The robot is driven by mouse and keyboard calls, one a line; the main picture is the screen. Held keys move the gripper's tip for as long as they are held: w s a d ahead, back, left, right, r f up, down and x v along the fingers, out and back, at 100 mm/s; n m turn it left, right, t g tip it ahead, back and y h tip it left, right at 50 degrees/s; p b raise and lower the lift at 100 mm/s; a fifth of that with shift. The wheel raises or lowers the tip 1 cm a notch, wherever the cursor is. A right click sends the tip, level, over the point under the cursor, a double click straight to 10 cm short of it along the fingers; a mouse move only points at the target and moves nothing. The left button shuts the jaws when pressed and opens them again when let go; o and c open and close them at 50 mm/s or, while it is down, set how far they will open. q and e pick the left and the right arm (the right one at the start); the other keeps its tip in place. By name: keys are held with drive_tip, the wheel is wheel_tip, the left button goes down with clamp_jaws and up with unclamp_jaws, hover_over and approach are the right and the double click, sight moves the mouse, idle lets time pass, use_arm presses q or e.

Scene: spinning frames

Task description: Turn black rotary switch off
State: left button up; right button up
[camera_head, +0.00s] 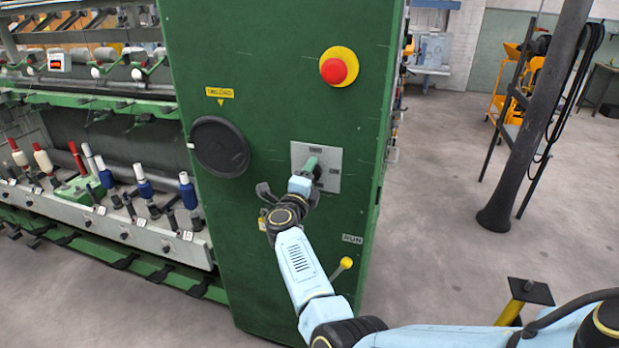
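A green machine cabinet (270,90) fills the middle of the view. A light grey square plate (328,182) is on its front, with a green handle-like part (312,163) and a dark part behind it. A large black round disc (220,146) with a small pale knob on its rim is at the left of the panel. I cannot tell for sure which black part is the rotary switch. My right arm comes in from the lower right. My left gripper is out of view.
A red emergency button (333,70) on a yellow base is above the plate. A yellow-knobbed lever (345,263) is below, near a RUN label (352,239). Spindles with bobbins (146,189) are at left. A dark post (530,130) stands at right, with clear floor between.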

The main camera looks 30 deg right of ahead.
drive_tip(key=r+p+v, duration=0.1)
drive_tip(key=p+v, duration=0.3)
drive_tip(key=v, duration=0.9)
drive_tip(key=shift+a+f+p, duration=0.2)
drive_tip(key=shift+f+p, duration=0.1)
drive_tip(key=shift+f, duration=0.1)
drive_tip(key=shift+s, duration=0.1)
